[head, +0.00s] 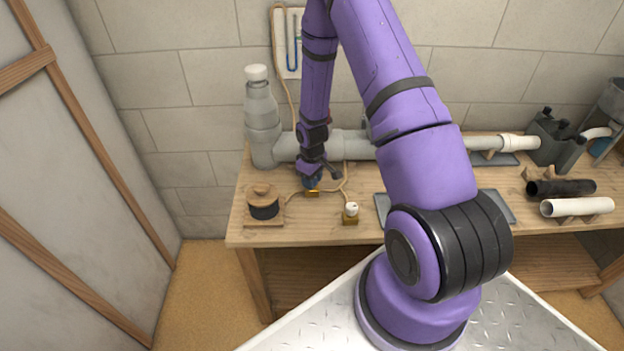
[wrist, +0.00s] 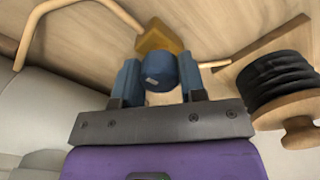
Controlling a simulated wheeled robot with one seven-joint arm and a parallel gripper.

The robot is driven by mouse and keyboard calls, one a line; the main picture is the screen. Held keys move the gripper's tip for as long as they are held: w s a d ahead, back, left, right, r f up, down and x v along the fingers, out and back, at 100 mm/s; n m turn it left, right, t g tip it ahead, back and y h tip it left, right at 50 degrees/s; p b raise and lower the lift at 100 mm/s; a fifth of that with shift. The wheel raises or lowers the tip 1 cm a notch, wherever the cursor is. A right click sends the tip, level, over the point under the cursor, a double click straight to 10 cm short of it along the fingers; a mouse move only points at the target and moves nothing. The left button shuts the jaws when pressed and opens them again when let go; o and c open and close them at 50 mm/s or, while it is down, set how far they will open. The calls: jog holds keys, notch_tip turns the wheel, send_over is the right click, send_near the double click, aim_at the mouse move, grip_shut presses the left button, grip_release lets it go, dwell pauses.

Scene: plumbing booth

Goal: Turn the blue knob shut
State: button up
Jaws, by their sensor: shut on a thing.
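The blue knob (wrist: 160,72) sits on a small brass-coloured valve body (wrist: 157,38) on the wooden bench. In the wrist view it lies between the two blue fingers of my gripper (wrist: 160,82), one on each side. My gripper is shut on it. A small pale mark shows on the knob's face. In the head view my gripper (head: 315,178) reaches down to the bench, and the knob (head: 310,184) is mostly hidden under it. The valve's brass base (head: 311,194) shows just below.
A white knob on a brass valve (head: 351,213) stands to the right. A wooden spool with a black band (head: 263,203) stands to the left. Thin tan tubing (head: 340,185) runs between them. A grey pipe (head: 347,144) lies behind, joined to a grey upright fitting (head: 262,120).

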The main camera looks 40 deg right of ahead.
jog(key=shift+m, duration=0.9)
jog(key=o, duration=0.9)
jog(key=shift+r, duration=0.15)
notch_tip(320, 180, up, 11)
jog(key=shift+f, duration=0.2)
